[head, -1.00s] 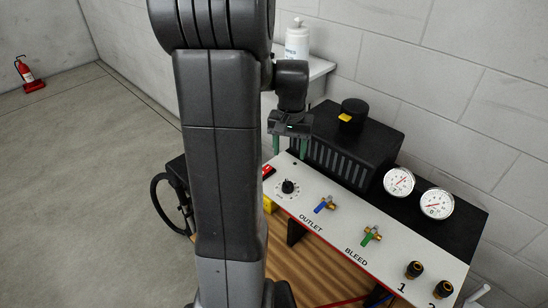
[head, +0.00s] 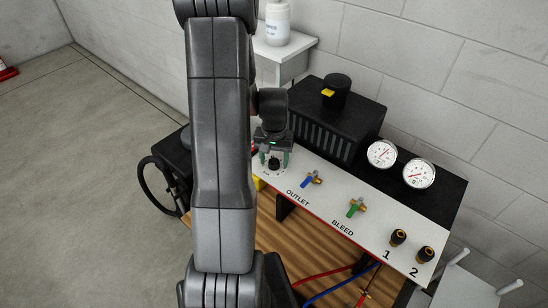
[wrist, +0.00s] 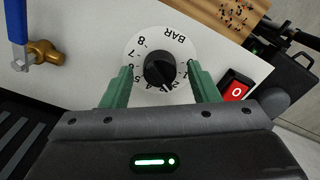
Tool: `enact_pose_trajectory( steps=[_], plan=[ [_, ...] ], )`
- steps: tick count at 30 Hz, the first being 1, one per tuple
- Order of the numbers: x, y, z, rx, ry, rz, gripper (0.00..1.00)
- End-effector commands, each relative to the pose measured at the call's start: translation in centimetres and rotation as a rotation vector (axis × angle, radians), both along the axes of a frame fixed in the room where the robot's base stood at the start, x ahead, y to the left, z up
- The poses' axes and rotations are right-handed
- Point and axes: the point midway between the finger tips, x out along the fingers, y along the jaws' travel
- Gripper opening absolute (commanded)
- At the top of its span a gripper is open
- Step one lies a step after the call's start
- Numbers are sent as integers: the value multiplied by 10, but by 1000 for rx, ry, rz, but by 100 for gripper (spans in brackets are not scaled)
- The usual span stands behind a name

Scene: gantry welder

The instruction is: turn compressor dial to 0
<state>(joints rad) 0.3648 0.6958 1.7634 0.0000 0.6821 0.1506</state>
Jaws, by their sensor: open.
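The compressor dial (wrist: 158,70) is a round black knob on a white numbered scale plate marked BAR. In the wrist view its pale pointer mark appears to face the low-to-middle numbers on the gripper's side; the exact value is hard to read. My gripper (wrist: 159,74) is open, with one green finger on each side of the knob and visible gaps between. In the head view my gripper (head: 274,158) is down at the dial (head: 273,164) on the white panel's left end, partly hiding it. Contact with the panel cannot be told.
A red switch marked 0 (wrist: 236,91) sits close beside the dial. The blue outlet valve (head: 312,179) and green bleed valve (head: 355,207) stand to the right on the panel (head: 330,200). The black compressor housing (head: 335,118) rises behind; two gauges (head: 382,154) stand at right.

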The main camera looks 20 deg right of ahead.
Motion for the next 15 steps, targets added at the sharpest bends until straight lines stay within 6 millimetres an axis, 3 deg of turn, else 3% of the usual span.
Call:
enact_pose_trajectory(
  steps=[10, 15],
  plan=[
    [0, 0, -3, 0, 0, 0, 53],
    [0, 0, -3, 0, 0, 0, 20]
  ],
)
